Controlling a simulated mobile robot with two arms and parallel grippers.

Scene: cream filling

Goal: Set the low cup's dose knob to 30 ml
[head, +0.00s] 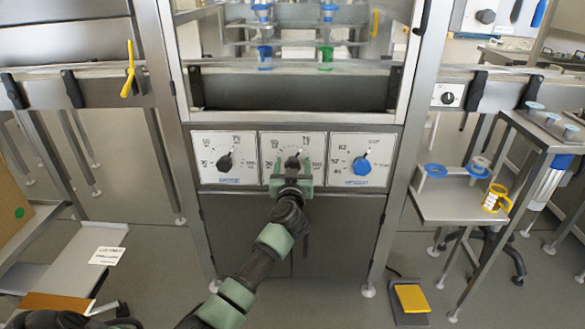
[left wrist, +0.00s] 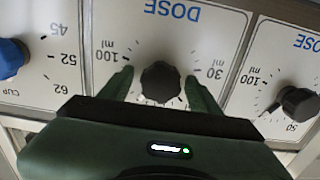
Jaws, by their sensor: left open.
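The middle dose knob (left wrist: 160,80) is black, on a white dial plate marked 30 ml and 100 ml. My left gripper (head: 291,180) is in front of it in the head view. In the left wrist view, which is upside down, the open fingers (left wrist: 160,84) stand on either side of the knob with a gap at each side. The knob's pointer setting cannot be read clearly. A second black dose knob (head: 225,163) is on the left plate, its pointer up to the right. My right gripper is not in view.
A blue cup-size knob (head: 362,166) is on the right plate, close to the middle one. Above is a glazed cabinet with blue and green parts. A yellow pedal (head: 411,298) is on the floor.

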